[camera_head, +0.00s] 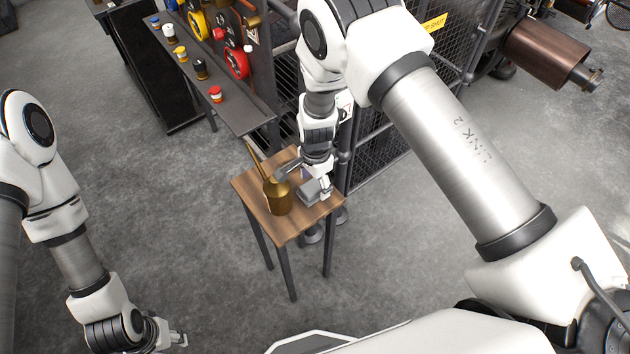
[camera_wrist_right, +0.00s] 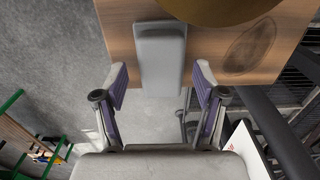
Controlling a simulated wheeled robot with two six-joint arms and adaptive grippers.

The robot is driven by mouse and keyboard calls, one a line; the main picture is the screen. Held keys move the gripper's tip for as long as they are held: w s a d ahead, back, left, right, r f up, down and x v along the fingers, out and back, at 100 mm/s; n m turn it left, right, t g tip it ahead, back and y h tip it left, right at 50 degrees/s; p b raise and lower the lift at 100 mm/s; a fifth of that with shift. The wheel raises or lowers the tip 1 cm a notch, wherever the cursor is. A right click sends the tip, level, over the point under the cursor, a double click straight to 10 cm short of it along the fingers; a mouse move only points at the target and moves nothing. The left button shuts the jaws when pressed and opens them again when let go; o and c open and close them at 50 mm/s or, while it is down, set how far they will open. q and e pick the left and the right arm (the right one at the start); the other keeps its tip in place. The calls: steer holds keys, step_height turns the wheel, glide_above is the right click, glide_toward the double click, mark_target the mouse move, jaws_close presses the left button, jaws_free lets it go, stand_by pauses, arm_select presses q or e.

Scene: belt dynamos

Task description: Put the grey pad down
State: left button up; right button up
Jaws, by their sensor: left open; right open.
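The grey pad (camera_head: 308,192) rests on the small wooden table (camera_head: 287,222), near its right side. In the right wrist view the pad (camera_wrist_right: 160,58) lies flat, its near end projecting past the table edge. My right gripper (camera_head: 320,186) is at the pad; in its wrist view the gripper (camera_wrist_right: 160,78) is open, with a purple-sided finger on each side of the pad and a gap to both. My left gripper (camera_head: 180,338) is open, low at the left, far from the table and empty.
A brass oil can (camera_head: 277,192) stands on the table just left of the pad. A dark oval mark shows on the wood in the wrist view. A bench with coloured buttons (camera_head: 215,93) and a mesh cage (camera_head: 385,135) stand behind. Floor at the left is clear.

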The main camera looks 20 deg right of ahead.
mark_target(315, 185)
step_height(315, 185, up, 12)
steer(key=b, duration=0.2)
steer(key=s+d+f+n, duration=0.4)
steer(key=s+f, duration=0.3)
steer(key=s+d+f+n, duration=0.3)
steer(key=s+d+f, duration=0.1)
steer(key=s+f, duration=0.35)
steer(key=s+d+f+n, duration=0.1)
steer(key=s+n, duration=0.5)
steer(key=s, duration=0.6)
steer(key=shift+s+d+f+n, duration=0.3)
steer(key=shift+f, duration=0.45)
steer(key=shift+d, duration=0.1)
steer(key=shift+o, duration=0.4)
